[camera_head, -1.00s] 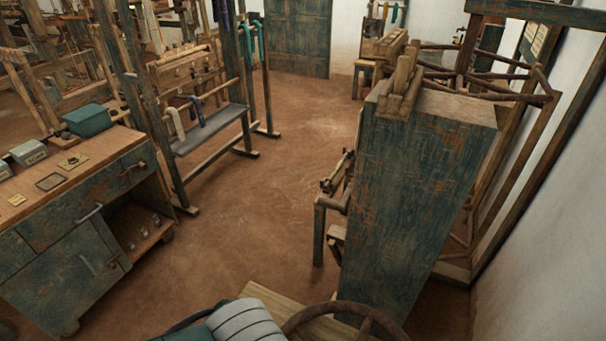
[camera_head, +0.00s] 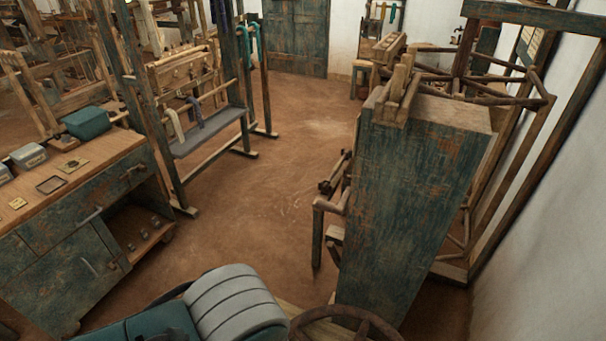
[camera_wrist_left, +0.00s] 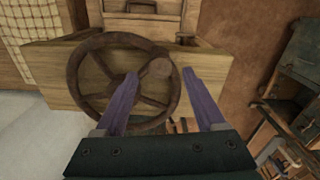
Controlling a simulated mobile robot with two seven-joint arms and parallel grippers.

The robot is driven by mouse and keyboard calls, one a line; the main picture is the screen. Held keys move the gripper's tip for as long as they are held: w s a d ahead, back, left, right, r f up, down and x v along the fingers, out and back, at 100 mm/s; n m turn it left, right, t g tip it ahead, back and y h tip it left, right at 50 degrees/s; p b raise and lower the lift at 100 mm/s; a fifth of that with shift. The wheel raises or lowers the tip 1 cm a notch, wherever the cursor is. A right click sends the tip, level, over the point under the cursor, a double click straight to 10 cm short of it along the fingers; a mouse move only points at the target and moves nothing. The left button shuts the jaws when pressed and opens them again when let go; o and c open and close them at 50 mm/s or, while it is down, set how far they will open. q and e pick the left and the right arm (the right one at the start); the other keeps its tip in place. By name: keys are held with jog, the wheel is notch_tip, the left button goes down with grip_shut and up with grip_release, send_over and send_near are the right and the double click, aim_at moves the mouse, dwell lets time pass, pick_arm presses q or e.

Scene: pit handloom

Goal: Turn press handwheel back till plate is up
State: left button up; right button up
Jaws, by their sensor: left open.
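The press handwheel (camera_head: 348,313) is a brown spoked wheel, cut off by the bottom edge of the head view. In the left wrist view the handwheel (camera_wrist_left: 76,76) shows nearly whole, in front of a pale wooden beam (camera_wrist_left: 205,68). A round knob (camera_wrist_left: 158,68) stands out at its upper right rim. My left gripper (camera_wrist_left: 159,76) is open, its purple fingers pointing at the wheel, with the knob between the fingertips in the picture. I cannot tell whether they touch it. The press plate cannot be made out. My right gripper is not in view.
A tall green weathered wooden cabinet (camera_head: 405,200) stands just beyond the wheel. A workbench (camera_head: 120,165) with boxes is at the left, and a rack with a grey shelf (camera_head: 210,130) is behind it. The brown floor (camera_head: 265,215) between them is clear.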

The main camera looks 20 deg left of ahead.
pick_arm(q)
jog(key=shift+r, duration=1.8)
jog(key=shift+r, duration=0.15)
jog(key=s+a+r+m+t+p, duration=0.1)
jog(key=a+r+p, duration=0.3)
jog(key=r, duration=0.6)
jog(key=s+a+r+m+t+p, duration=0.1)
jog(key=s+a+r+p, duration=0.3)
jog(key=r, duration=0.5)
jog(key=shift+s+a+r+m+t, duration=0.2)
jog(key=shift+r+m+t, duration=0.15)
jog(key=shift+t, duration=0.45)
